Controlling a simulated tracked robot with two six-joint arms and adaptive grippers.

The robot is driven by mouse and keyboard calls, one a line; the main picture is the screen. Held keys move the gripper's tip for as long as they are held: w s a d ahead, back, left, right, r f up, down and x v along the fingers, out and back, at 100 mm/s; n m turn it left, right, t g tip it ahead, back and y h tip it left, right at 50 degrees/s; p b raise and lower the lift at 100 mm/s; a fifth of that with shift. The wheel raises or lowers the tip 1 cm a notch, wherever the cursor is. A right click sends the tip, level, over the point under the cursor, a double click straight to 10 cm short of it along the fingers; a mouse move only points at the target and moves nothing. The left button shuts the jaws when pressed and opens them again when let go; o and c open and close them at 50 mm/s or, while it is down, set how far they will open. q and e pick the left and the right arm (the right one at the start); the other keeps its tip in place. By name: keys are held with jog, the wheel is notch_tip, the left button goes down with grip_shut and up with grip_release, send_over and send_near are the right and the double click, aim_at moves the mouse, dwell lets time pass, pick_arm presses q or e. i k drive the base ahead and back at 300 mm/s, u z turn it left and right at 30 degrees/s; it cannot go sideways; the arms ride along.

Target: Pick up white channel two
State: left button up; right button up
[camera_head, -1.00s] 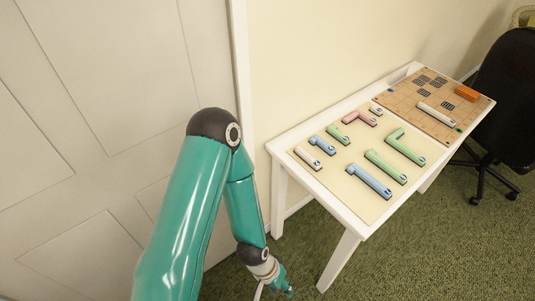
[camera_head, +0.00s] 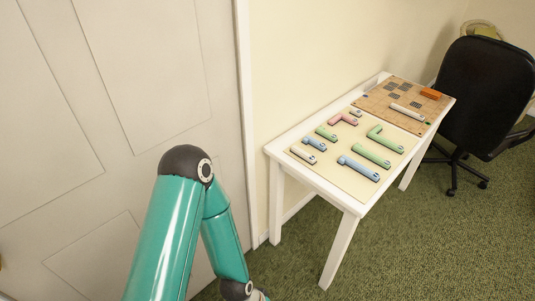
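White channel pieces lie on the small white table (camera_head: 345,202). One white channel (camera_head: 303,155) lies at the near left corner of the cream mat (camera_head: 330,173). A short pale piece (camera_head: 356,113) lies at the mat's far edge. A longer white channel (camera_head: 407,112) lies on the brown gridded board (camera_head: 375,104). I cannot tell which is number two. My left arm stands left of the table, apart from it, and its gripper is below the frame's bottom edge. My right gripper is not in view.
Blue (camera_head: 359,168), green (camera_head: 371,157) and pink (camera_head: 342,119) channels share the mat. An orange block (camera_head: 431,94) sits on the board's far side. A black office chair (camera_head: 487,95) stands beyond the table. Green carpet (camera_head: 420,240) is clear in front; a panelled door (camera_head: 145,60) is at left.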

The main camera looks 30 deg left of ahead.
aim_at(302, 154)
jog(key=z, duration=0.15)
jog(key=i, duration=0.9)
jog(key=u, duration=0.2)
jog(key=k, duration=0.75)
jog(key=z, duration=0.25)
jog(key=i, duration=0.65)
jog(key=u, duration=0.05)
